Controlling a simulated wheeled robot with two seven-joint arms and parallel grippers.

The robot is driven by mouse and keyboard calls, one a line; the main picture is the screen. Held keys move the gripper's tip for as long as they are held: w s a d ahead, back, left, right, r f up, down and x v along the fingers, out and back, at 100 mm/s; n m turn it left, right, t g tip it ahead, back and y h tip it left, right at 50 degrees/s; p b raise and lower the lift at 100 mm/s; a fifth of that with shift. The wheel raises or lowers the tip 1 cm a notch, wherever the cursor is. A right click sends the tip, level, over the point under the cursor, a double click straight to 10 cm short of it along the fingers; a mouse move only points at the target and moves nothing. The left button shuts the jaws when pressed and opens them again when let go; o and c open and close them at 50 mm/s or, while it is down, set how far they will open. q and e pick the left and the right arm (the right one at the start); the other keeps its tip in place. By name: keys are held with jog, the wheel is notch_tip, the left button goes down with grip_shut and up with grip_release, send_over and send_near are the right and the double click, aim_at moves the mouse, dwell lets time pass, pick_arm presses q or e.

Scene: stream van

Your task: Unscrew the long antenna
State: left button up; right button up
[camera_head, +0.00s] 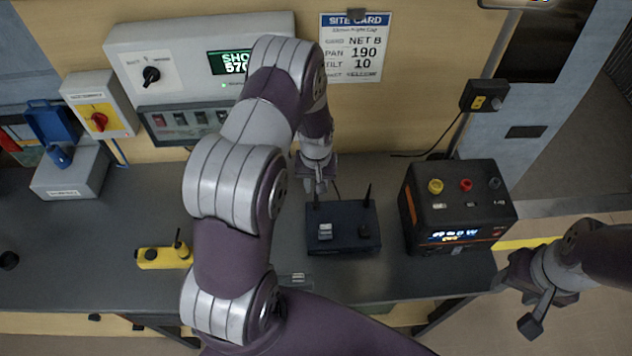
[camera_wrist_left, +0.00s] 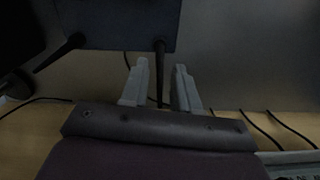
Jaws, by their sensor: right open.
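A black router box (camera_head: 343,246) with two upright antennas stands on the dark bench; in the left wrist view the box (camera_wrist_left: 115,22) fills the top. The left antenna (camera_head: 316,201) is partly hidden by my left gripper (camera_head: 318,184). The right antenna (camera_head: 368,194) stands free and leans outward; it also shows in the left wrist view (camera_wrist_left: 58,54). In that view my left gripper (camera_wrist_left: 160,85) is open, its fingers on either side of the other antenna (camera_wrist_left: 160,65), with visible gaps. My right gripper (camera_head: 517,301) is open and empty off the bench's right end.
A black power unit (camera_head: 460,210) stands right of the router. A yellow device (camera_head: 164,257) with a short stub lies to the left. A grey control panel (camera_head: 180,60) and a site card (camera_head: 352,48) are on the wall behind. Cables run behind the router.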

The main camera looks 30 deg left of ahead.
pick_arm(q)
jog(key=shift+m, duration=0.6)
jog(key=m, duration=0.4)
grip_shut()
jog(key=n, duration=0.4)
